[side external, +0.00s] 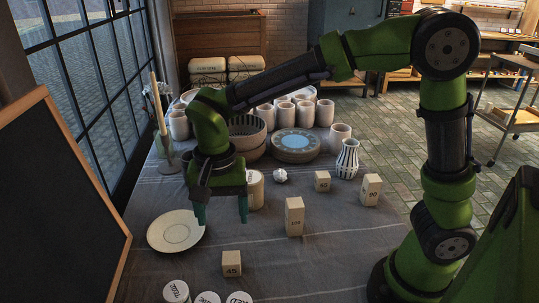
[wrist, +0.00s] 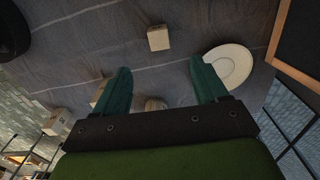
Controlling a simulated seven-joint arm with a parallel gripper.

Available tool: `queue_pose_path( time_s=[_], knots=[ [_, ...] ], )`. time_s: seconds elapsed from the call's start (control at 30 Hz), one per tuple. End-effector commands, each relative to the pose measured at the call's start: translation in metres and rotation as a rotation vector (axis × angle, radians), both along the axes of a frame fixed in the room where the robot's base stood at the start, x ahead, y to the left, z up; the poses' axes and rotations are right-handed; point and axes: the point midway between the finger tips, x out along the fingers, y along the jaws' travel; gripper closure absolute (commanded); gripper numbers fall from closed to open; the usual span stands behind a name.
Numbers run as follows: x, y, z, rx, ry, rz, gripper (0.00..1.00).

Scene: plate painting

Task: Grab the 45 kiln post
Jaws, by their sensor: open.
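The 45 kiln post (side external: 232,263) is a short pale block marked 45, standing upright on the grey cloth near the front of the table. My gripper (side external: 221,213) points down with its jaws apart and empty, above the table and behind the post, beside the plate. In the wrist view, my gripper (wrist: 160,68) shows two green fingers spread wide. A pale block that looks like the 45 post (wrist: 158,38) lies beyond the fingertips, roughly centred between them. Its number is not readable there.
A cream plate (side external: 176,231) lies left. White lidded jars (side external: 207,298) are at the front edge. A striped vase (side external: 347,158) and bowls stand behind.

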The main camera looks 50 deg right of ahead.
Motion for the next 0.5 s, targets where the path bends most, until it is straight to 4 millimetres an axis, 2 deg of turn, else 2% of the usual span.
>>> queue_pose_path(
  time_s=[0.3,0.5],
  knots=[
    [-0.001,-0.001,-0.068,-0.003,0.006,0.001,0.28],
    [0.000,-0.002,-0.100,-0.001,0.002,0.002,0.28]
  ],
)
